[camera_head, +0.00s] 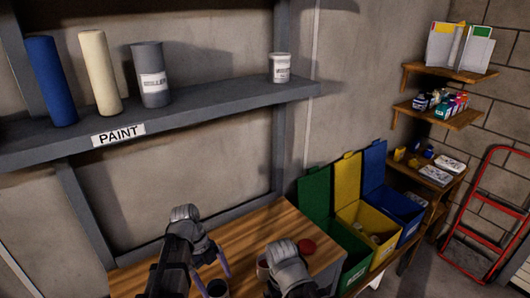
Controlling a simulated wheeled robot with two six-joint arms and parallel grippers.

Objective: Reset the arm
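My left gripper (211,272) is low in the centre of the head view, over the wooden tabletop (246,231). Its two purplish fingers stand apart. A small dark-topped container (217,289) shows just below them at the bottom edge; I cannot tell whether they touch it. My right gripper is to the right over the same tabletop, seen from above. Its grey housing (288,265) hides its fingers, so its opening and any contents cannot be told. A small cup-like container (263,268) shows partly beside its left side.
A red round item (306,247) lies beside my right gripper. Green (316,199), yellow (347,177) and blue (374,165) lidded bins stand open at right. A grey shelf (200,112) labelled PAINT crosses above. A red ladder-like frame (486,203) leans at far right.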

